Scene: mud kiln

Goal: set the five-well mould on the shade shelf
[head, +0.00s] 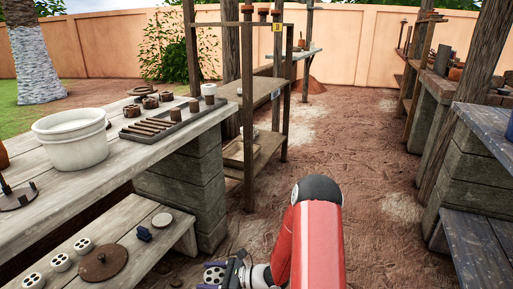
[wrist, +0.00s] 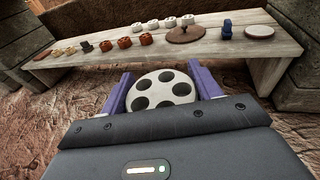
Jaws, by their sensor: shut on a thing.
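The five-well mould (wrist: 161,91) is a pale round disc with dark round wells. My gripper (wrist: 163,78) is shut on it, with a purple finger on either side. In the head view the mould (head: 214,274) shows at the bottom edge, beside my gripper (head: 231,272), over the ground right of the low bench. A wooden post rack with shelves stands ahead in the head view. Its lower shelf (head: 268,146) holds a flat tray-like thing near its left end. I cannot tell for certain whether this rack is the shade shelf.
The low bench (head: 158,246) holds several smaller white moulds (head: 60,262), a brown lid (head: 103,264), a blue piece (head: 144,234) and a pale disc (head: 162,220). A worktable with a white bucket (head: 72,140) stands above it. Bare earth lies open right of the rack, before another bench (head: 480,130).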

